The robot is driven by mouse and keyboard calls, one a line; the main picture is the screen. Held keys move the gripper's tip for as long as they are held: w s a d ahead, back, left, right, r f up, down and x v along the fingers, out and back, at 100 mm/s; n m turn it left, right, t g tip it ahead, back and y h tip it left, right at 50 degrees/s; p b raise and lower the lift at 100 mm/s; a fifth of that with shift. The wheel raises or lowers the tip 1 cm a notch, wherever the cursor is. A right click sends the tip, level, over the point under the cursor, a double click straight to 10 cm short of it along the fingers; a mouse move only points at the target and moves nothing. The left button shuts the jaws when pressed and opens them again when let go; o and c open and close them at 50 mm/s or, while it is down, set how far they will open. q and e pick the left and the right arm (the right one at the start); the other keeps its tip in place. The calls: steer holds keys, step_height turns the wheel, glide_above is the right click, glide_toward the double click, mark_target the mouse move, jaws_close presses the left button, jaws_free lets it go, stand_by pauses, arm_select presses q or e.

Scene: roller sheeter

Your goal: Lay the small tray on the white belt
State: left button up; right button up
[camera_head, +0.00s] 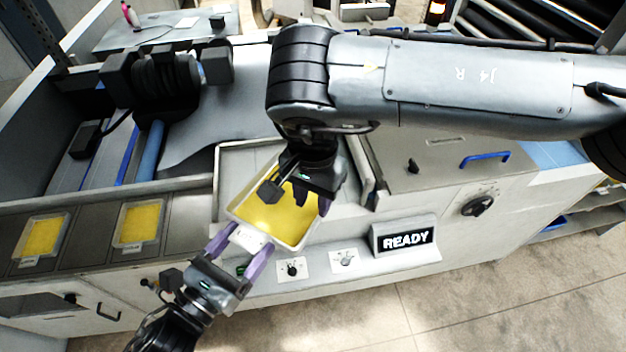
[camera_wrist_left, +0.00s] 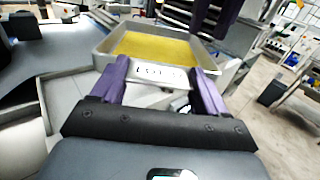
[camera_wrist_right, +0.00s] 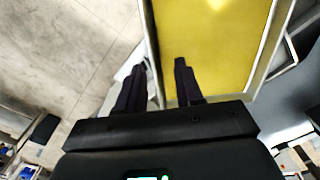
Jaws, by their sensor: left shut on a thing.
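The small tray (camera_head: 303,240) is a light metal tray with a yellow inside, held over the machine's front edge in the head view. It also shows in the left wrist view (camera_wrist_left: 108,49). My left gripper (camera_head: 250,237) is shut on the tray's white label tab (camera_wrist_left: 158,74) at its near-left end. My right gripper (camera_head: 312,202) is at the tray's right side, fingers apart. In the right wrist view the fingers (camera_wrist_right: 163,66) lie either side of a tray wall, without clear contact. A pale flat surface (camera_head: 232,85) extends behind; I cannot tell whether it is the white belt.
Two yellow-filled trays (camera_head: 41,237) (camera_head: 139,223) sit in the counter at left. A dark roller unit (camera_head: 165,85) stands behind them. A READY display (camera_head: 405,240) and knobs are on the front panel. A blue handle (camera_head: 485,159) is at right.

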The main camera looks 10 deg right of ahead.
mark_target(312, 221)
arm_select(q)
steer(key=shift+r, duration=0.15)
arm_select(e)
steer(key=shift+f, duration=2.6)
jaws_close()
arm_select(q)
steer(key=shift+s+d, duration=0.1)
steer(key=shift+d, duration=0.05)
steer(key=o, duration=1.2)
steer(key=shift+c, duration=0.2)
arm_select(e)
steer(key=shift+a, duration=0.1)
arm_select(q)
steer(key=shift+o, duration=0.8)
steer(key=shift+f, duration=0.2)
